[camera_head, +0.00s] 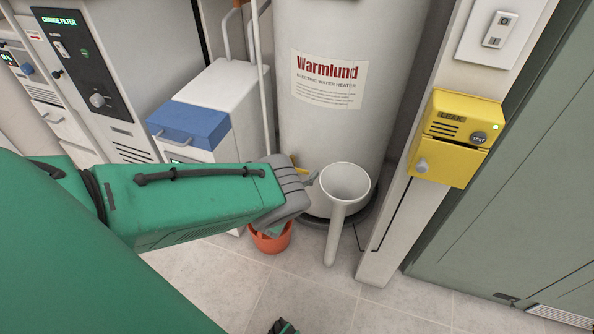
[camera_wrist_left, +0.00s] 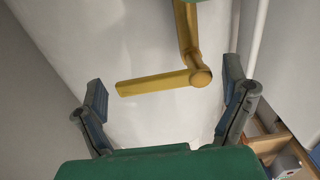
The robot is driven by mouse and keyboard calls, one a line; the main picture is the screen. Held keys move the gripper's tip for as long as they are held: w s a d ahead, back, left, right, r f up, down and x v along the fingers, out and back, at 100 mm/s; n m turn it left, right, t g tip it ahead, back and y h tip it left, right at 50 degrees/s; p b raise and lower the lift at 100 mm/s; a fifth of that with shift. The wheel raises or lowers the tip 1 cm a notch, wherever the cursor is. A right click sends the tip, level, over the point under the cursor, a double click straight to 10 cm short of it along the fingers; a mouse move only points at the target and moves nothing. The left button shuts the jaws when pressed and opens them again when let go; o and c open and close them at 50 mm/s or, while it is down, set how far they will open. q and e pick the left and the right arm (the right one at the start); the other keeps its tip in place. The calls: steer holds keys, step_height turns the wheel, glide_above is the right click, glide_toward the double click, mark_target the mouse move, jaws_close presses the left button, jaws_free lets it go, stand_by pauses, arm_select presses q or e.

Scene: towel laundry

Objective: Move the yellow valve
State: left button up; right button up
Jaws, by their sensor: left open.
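The yellow valve (camera_wrist_left: 165,80) shows large in the left wrist view, with a lever pointing left from a round joint under a vertical yellow pipe. In the head view only a small yellow part of it (camera_head: 299,167) shows at the heater's front; my left gripper hides the rest. My left gripper (camera_head: 308,178) is open in front of the heater. In the left wrist view, my gripper's fingers (camera_wrist_left: 166,92) stand apart on either side of the lever, with nothing held. Whether they touch it cannot be told.
The white water heater (camera_head: 330,130) stands behind the valve. A yellow leak alarm (camera_head: 455,137) is on the right post. A white cabinet (camera_head: 222,100) stands left.

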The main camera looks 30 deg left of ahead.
arm_select(q)
steer(key=c, duration=1.7)
steer(key=shift+a+r+n, duration=0.1)
steer(key=shift+a+n, duration=0.05)
steer(key=shift+n, duration=0.15)
steer(key=shift+r+n+p, duration=0.2)
steer(key=shift+n+p, duration=0.15)
steer(key=shift+n, duration=0.15)
steer(key=n, duration=0.3)
steer(key=shift+r+p, duration=0.3)
steer(key=shift+p, duration=0.05)
steer(key=o, duration=1.7)
steer(key=shift+f, duration=0.1)
steer(key=v, duration=1.2)
